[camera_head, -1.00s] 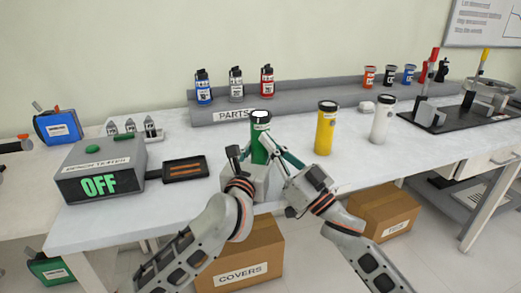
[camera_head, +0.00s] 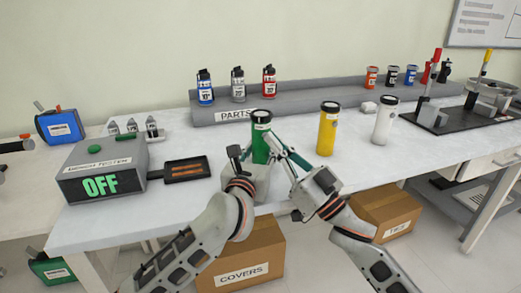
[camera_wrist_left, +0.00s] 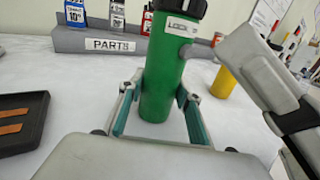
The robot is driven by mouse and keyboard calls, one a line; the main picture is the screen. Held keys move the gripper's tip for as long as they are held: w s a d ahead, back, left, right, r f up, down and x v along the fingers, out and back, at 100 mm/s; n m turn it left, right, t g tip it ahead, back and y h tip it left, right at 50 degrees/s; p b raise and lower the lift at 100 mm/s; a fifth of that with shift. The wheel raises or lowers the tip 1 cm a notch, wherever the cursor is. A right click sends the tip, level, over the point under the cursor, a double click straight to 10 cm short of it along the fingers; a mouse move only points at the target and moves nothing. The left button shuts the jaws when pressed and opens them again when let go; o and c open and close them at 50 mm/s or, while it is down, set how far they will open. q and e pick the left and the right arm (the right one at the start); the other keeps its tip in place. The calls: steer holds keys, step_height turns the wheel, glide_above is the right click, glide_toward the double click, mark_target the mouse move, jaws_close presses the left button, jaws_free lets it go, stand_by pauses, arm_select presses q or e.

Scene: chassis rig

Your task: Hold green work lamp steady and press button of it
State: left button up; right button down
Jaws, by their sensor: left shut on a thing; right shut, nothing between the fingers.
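The green work lamp (camera_head: 261,145) stands upright near the front edge of the bench. It has a dark cap and a white label. My left gripper (camera_head: 257,166) is shut around its lower body. The left wrist view shows the green lamp (camera_wrist_left: 163,75) between the two teal-padded fingers, with a small round grey knob on its right side near the label. My right gripper (camera_head: 281,145) is shut and empty, reaching in from the right close beside the lamp. Whether its tips touch the lamp or the knob, I cannot tell.
A yellow lamp (camera_head: 327,132) and a white lamp (camera_head: 383,125) stand to the right. A tester box reading OFF (camera_head: 103,172) and a dark tray (camera_head: 187,168) are to the left. The grey parts rack (camera_head: 300,101) lies behind.

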steer(key=s, duration=0.1)
steer(key=s+d, duration=0.1)
steer(key=s+f, duration=0.1)
steer(key=shift+s+d, duration=0.2)
steer(key=shift+s, duration=0.15)
arm_select(q)
steer(key=o, duration=1.4)
steer(key=shift+s, duration=0.1)
